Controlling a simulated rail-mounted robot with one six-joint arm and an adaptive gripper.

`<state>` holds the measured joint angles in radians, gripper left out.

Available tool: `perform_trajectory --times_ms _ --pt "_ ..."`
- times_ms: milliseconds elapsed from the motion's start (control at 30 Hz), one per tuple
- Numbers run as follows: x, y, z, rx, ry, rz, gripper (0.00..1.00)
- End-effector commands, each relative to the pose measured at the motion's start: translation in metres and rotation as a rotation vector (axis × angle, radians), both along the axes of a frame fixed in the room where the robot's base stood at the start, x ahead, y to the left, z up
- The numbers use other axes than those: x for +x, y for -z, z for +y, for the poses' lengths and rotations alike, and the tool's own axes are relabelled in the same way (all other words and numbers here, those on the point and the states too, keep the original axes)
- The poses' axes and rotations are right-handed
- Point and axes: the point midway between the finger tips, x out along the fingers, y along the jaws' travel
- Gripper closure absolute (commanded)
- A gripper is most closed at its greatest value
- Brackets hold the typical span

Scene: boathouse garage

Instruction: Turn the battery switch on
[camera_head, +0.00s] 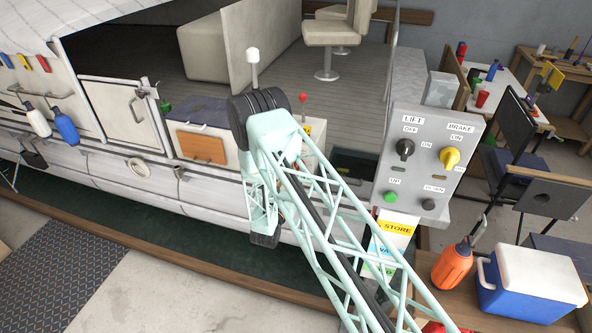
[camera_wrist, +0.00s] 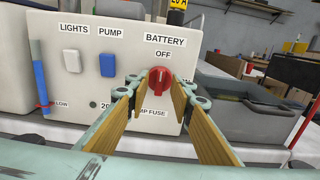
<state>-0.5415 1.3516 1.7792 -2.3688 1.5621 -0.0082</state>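The battery switch (camera_wrist: 160,80) is a red rotary knob on a white panel (camera_wrist: 70,90), under the labels BATTERY and OFF. Its grip stands about upright, in line with OFF. My gripper (camera_wrist: 156,85) is in front of the knob in the wrist view, its two tan fingers parted. The left fingertip is left of the knob and the right one is close to its right edge; I cannot tell whether either touches. In the head view my arm hides the gripper and the knob.
A white LIGHTS switch (camera_wrist: 71,61) and a blue PUMP switch (camera_wrist: 107,65) are left of the knob. A grey basin (camera_wrist: 240,105) is to the right. In the head view a grey LIFT and BRAKE panel (camera_head: 428,120) stands right of my arm.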

Motion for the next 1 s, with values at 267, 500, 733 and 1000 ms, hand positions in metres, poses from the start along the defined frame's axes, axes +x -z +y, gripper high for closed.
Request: perform_trajectory --times_ms 267,500,733,1000 --pt "0.0106 -0.0006 -0.0027 0.001 0.0 -0.001 0.78" --pt "0.0107 -0.0005 -0.0026 0.001 0.0 -0.001 0.78" --pt "0.0105 -0.0005 -0.0025 0.001 0.0 -0.001 0.97" --pt "0.0104 -0.0003 -0.0026 0.004 0.0 -0.002 1.0"
